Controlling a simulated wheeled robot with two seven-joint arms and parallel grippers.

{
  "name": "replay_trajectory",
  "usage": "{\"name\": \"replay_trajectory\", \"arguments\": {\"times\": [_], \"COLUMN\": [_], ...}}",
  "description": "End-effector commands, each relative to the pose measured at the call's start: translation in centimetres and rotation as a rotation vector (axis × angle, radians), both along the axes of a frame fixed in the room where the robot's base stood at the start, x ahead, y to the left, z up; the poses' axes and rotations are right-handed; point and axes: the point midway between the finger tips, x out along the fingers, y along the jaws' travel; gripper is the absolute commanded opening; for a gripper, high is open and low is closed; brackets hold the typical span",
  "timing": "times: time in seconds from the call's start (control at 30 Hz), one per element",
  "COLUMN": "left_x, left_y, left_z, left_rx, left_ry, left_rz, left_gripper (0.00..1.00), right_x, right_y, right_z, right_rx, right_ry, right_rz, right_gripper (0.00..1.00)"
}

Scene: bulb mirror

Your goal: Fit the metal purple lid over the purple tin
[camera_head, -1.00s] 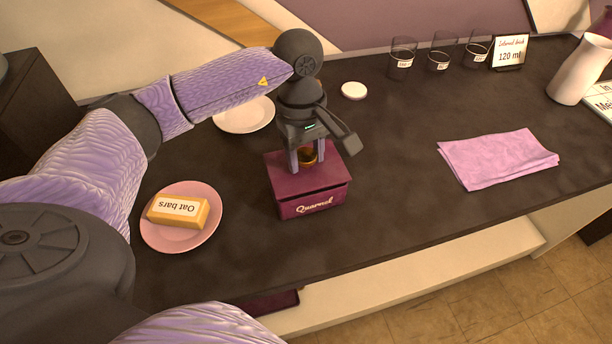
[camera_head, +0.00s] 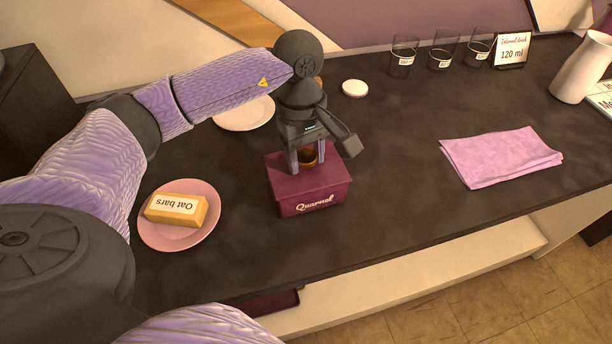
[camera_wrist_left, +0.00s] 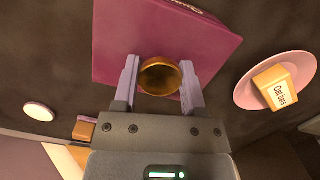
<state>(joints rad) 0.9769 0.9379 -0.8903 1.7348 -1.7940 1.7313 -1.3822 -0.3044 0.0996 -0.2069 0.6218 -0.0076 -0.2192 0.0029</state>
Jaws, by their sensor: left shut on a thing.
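The purple tin (camera_head: 312,204), marked "Quarnel", stands on the dark counter. The flat purple metal lid (camera_head: 329,178) lies over its top, and I see no clear gap between them at the front. A round gold knob (camera_head: 308,156) stands on the lid. My left gripper (camera_head: 307,166) points straight down from above and is shut on the knob. In the left wrist view the two fingers (camera_wrist_left: 160,88) flank the knob (camera_wrist_left: 160,76), with the lid (camera_wrist_left: 120,45) behind. The tin's far side is hidden. My right gripper is not in view.
A pink plate (camera_head: 210,232) with an oat bars box (camera_head: 176,208) is left of the tin. A white plate (camera_head: 245,115) and a white disc (camera_head: 355,88) lie behind. A pink cloth (camera_head: 500,156) lies right; glasses (camera_head: 404,58) stand at the back. The counter between tin and cloth is clear.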

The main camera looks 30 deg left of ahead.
Motion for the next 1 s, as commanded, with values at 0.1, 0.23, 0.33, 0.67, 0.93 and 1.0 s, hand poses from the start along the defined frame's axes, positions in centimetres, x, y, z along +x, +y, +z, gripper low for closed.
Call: {"name": "replay_trajectory", "arguments": {"times": [0.1,0.23,0.33,0.67,0.93,1.0], "left_x": [0.0,0.0,0.0,0.0,0.2,0.3], "left_y": [0.0,0.0,0.0,0.0,0.3,0.5], "left_z": [-0.2,-0.3,-0.4,-0.3,2.6,4.5], "left_rx": [0.000,0.000,0.000,0.000,0.001,0.000], "left_ry": [0.000,0.000,0.000,0.000,-0.005,-0.005], "left_rz": [0.000,0.000,0.000,0.000,0.000,0.001], "left_gripper": [0.00,0.00,0.00,0.95,0.95,0.95], "right_x": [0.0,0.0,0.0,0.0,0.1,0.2], "right_y": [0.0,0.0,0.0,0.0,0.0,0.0], "right_z": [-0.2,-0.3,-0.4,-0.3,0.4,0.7], "right_rx": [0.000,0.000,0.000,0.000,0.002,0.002], "right_ry": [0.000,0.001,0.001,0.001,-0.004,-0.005], "right_rz": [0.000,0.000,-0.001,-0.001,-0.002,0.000], "right_gripper": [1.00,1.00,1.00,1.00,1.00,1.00]}}
